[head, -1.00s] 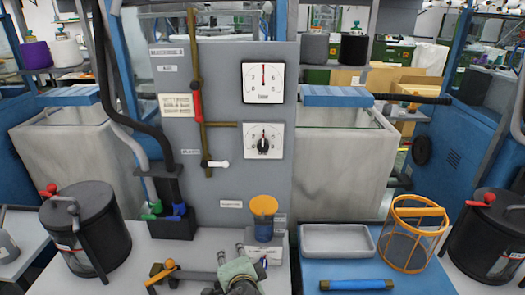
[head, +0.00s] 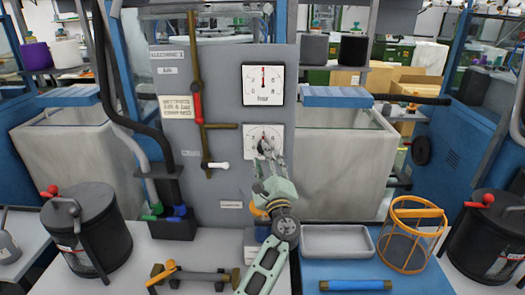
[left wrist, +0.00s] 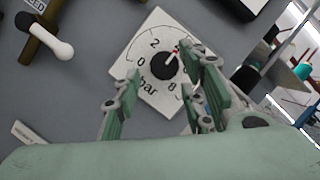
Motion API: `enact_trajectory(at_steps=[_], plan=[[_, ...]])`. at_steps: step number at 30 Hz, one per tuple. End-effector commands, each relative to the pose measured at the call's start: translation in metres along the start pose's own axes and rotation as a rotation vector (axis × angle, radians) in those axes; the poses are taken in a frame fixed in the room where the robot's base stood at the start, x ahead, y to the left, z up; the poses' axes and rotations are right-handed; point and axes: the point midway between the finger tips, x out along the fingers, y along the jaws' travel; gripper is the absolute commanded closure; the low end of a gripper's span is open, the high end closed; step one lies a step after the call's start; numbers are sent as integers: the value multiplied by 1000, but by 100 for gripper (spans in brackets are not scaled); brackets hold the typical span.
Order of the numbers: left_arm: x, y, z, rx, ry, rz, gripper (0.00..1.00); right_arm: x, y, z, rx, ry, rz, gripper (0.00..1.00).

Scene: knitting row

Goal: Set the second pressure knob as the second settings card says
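The pressure knob (left wrist: 164,66) is black and round with a red and white pointer, on a white square dial plate (left wrist: 133,62) marked in bar. In the left wrist view its pointer faces up and right, near a partly covered number after the 2. My left gripper (left wrist: 163,68) is open, its green fingers on either side of the knob; I cannot tell whether they touch it. In the head view the left gripper (head: 264,152) covers most of the knob. A white card (head: 177,106) with printed lines hangs on the grey panel, too small to read surely. My right gripper is not in view.
A square gauge (head: 263,85) sits above the knob. A brown pipe with a white-handled valve (head: 216,165) runs left of it. Below stand an orange-topped cup, partly hidden, a grey tray (head: 336,240) and an orange-framed basket (head: 410,240).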

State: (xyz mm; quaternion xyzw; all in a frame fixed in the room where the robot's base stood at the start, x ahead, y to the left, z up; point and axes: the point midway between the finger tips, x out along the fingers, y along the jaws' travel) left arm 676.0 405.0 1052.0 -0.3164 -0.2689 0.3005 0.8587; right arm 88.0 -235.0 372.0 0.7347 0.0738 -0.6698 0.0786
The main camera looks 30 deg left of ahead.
Motion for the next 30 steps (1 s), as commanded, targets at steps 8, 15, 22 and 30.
enact_trajectory(at_steps=[8,15,22,30], plan=[[32,0,1,0,-1,1,62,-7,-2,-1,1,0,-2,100],[35,1,0,-2,0,1,62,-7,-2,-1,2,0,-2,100],[35,1,0,-2,0,2,76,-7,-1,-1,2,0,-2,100],[34,2,0,-1,0,4,100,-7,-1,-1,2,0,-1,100]])
